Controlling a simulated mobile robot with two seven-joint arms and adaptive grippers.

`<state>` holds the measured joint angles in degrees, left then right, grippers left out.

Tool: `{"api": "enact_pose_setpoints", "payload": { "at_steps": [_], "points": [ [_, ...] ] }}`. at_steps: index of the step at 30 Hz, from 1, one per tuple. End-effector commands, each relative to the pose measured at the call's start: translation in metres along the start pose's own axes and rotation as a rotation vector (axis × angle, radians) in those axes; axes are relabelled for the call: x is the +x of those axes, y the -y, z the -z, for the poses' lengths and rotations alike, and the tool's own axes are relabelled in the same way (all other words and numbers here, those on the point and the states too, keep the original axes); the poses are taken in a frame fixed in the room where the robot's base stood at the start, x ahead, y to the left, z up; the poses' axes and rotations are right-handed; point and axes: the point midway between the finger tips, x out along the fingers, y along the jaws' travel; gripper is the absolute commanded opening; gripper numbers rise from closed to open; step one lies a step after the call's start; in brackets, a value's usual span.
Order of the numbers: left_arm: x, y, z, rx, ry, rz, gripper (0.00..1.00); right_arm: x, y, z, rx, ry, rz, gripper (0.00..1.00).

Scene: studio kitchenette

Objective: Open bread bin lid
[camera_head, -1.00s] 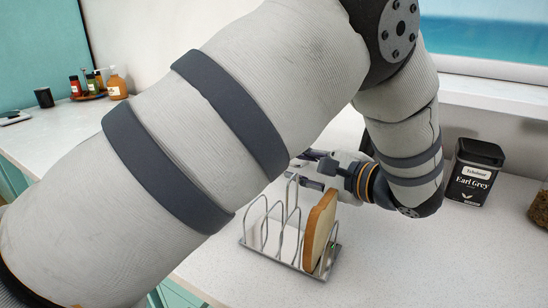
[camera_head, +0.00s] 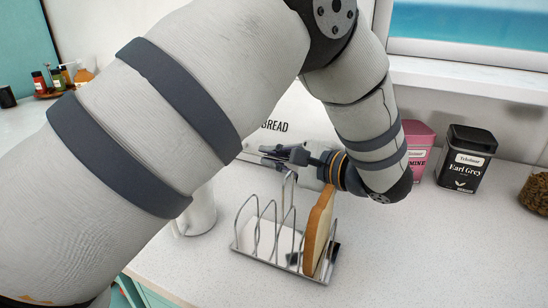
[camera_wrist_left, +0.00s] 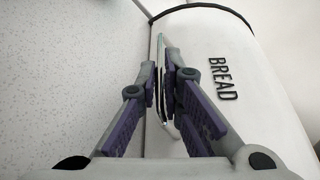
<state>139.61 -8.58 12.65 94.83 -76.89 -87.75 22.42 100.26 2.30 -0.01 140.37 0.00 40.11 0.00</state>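The white bread bin (camera_head: 292,110) with black BREAD lettering stands behind my left arm in the head view, which hides most of it. In the left wrist view its curved front (camera_wrist_left: 240,55) fills the right side. A slim metal handle (camera_wrist_left: 161,60) runs along the bin's edge there. My left gripper (camera_wrist_left: 162,85) has its two fingers close together on either side of this handle and looks shut on it. In the head view the left gripper (camera_head: 262,155) is partly covered by my arm. The lid looks closed. My right gripper is not in view.
A toast rack (camera_head: 262,249) with a bread slice (camera_head: 318,232) stands just in front of my gripper. A white mug (camera_head: 200,212) is partly hidden by my arm. A pink tin (camera_head: 417,146), a black Earl Grey tin (camera_head: 466,160) and a jar (camera_head: 536,192) stand at right.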

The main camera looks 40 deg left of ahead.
Motion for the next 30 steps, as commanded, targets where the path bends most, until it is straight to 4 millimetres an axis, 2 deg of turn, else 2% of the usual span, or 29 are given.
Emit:
{"api": "enact_pose_setpoints", "payload": {
  "at_steps": [5,9,15,19,23,30],
  "points": [
    [-0.001,0.006,-0.003,0.024,0.004,-0.004,0.0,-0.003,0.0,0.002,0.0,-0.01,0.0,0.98],
    [-0.005,0.033,-0.013,0.123,0.006,-0.046,0.0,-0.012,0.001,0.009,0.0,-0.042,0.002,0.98],
    [-0.005,0.066,-0.012,0.321,0.006,-0.129,0.0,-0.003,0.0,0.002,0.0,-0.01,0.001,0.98],
    [-0.006,0.086,-0.012,0.35,0.004,-0.139,0.0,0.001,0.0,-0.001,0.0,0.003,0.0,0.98],
    [-0.006,0.093,-0.013,0.35,0.001,-0.139,0.0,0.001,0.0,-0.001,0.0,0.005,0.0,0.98],
    [-0.007,0.094,-0.013,0.35,-0.002,-0.137,0.0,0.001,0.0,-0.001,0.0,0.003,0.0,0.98]
  ]
}}
